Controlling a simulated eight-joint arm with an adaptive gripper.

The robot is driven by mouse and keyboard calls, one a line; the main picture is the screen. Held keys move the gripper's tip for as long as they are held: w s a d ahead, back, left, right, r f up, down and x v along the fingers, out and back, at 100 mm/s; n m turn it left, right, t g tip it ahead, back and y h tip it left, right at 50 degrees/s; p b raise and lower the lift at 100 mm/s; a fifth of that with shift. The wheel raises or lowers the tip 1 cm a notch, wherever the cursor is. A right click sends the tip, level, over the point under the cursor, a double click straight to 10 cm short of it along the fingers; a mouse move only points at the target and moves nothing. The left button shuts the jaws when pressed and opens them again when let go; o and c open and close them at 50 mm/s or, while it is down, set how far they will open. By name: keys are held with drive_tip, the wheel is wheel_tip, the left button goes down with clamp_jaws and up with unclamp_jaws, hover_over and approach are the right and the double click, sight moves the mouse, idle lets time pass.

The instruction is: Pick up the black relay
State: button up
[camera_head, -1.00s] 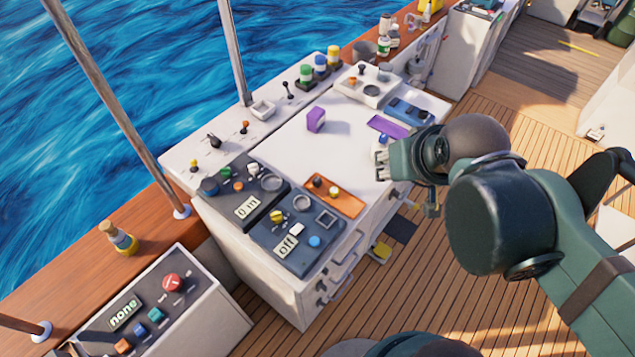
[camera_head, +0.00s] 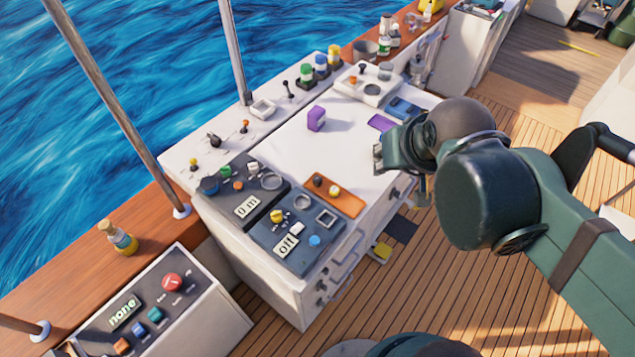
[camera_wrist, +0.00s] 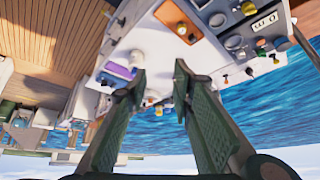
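My gripper (camera_head: 379,156) is over the right side of the white tabletop (camera_head: 285,140). In the wrist view its two fingers (camera_wrist: 159,72) are apart, with nothing held between the tips. I cannot pick out a black relay for certain. A small dark round-topped piece (camera_head: 318,181) sits beside a yellow one on the orange tray (camera_head: 345,205), to the left of and nearer than my gripper. The orange tray also shows in the wrist view (camera_wrist: 172,14), beyond the fingertips. My gripper and arm hide part of the tabletop.
A purple block (camera_head: 316,118) stands on the tabletop, whose middle is otherwise clear. A purple tray (camera_head: 381,123) and a blue tray (camera_head: 403,107) lie behind my gripper. Dark control panels (camera_head: 297,235) fill the near left end, and a raised ledge (camera_head: 228,135) runs along the sea side.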

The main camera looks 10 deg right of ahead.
drive_tip(key=w+a+f+m+g+h+b, duration=0.1)
drive_tip(key=w+a+f+m+b, duration=0.15)
drive_tip(key=w+f, duration=0.3)
drive_tip(key=w+a+f+m+g+b, duration=0.1)
drive_tip(key=w+a+f+m+b, duration=0.1)
drive_tip(key=w+a+f, duration=0.4)
drive_tip(key=m+g+h+b, duration=0.1)
drive_tip(key=m+h+b, duration=0.1)
drive_tip(key=m+b, duration=0.25)
approach(317, 178)
drive_tip(key=shift+w+d+f+n, duration=0.15)
drive_tip(key=shift+f+n, duration=0.1)
drive_tip(key=shift+n, duration=0.05)
drive_tip(key=shift+f, duration=0.1)
drive_tip(key=shift+x, duration=1.25)
drive_tip(key=shift+b+x, duration=0.55)
drive_tip(key=shift+x, duration=2.05)
drive_tip(key=c, duration=0.6)
